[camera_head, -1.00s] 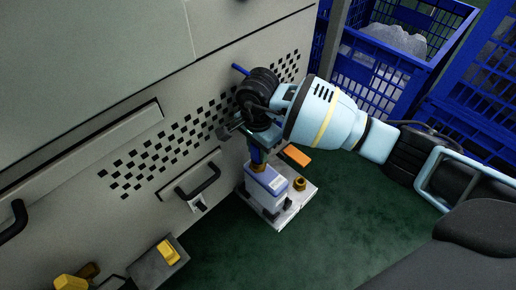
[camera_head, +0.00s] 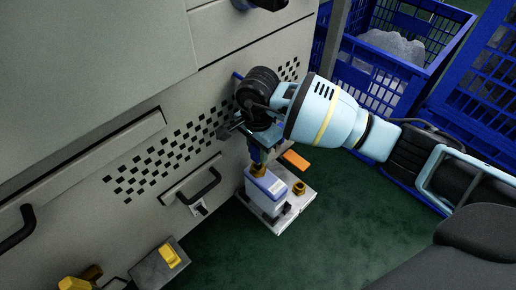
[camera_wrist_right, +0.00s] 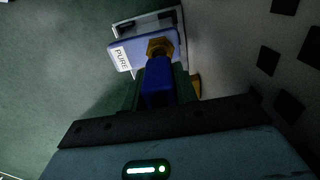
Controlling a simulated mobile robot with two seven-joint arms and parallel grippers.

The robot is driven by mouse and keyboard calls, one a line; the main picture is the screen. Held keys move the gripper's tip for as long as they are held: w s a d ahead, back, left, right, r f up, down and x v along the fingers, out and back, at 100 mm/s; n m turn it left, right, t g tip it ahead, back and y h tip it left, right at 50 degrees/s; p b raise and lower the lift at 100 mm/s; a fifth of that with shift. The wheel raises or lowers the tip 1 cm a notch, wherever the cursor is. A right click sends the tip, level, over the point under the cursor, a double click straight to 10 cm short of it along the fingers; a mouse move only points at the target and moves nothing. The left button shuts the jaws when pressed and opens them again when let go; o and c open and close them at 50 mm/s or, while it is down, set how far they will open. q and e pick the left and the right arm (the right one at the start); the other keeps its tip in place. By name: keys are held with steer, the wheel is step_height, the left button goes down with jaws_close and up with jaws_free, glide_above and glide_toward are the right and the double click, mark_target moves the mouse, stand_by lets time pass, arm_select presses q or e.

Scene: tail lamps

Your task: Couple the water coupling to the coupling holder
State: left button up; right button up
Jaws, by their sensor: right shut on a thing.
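My right gripper (camera_head: 257,143) points down beside the grey cabinet and is shut on the blue water coupling (camera_head: 256,156). The coupling also shows in the right wrist view (camera_wrist_right: 159,83), between the jaws. Its lower end meets or is just above a brass fitting (camera_head: 258,171), which sits on a white block with a blue top, seemingly the coupling holder (camera_head: 266,193). In the right wrist view the holder's top (camera_wrist_right: 128,54) bears the label PURE, and the brass fitting (camera_wrist_right: 159,47) lines up with the coupling. I cannot tell whether they are engaged. My left gripper is out of view.
The holder stands on a white plate (camera_head: 283,222) with a second brass fitting (camera_head: 299,188). An orange piece (camera_head: 295,160) lies behind it. The cabinet handle (camera_head: 199,188) is close on the left. Blue crates (camera_head: 369,83) stand at the back right. Green floor is clear in front.

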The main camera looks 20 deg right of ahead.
steer(key=shift+r, duration=0.1)
steer(key=shift+r+p, duration=0.75)
steer(key=shift+r, duration=0.3)
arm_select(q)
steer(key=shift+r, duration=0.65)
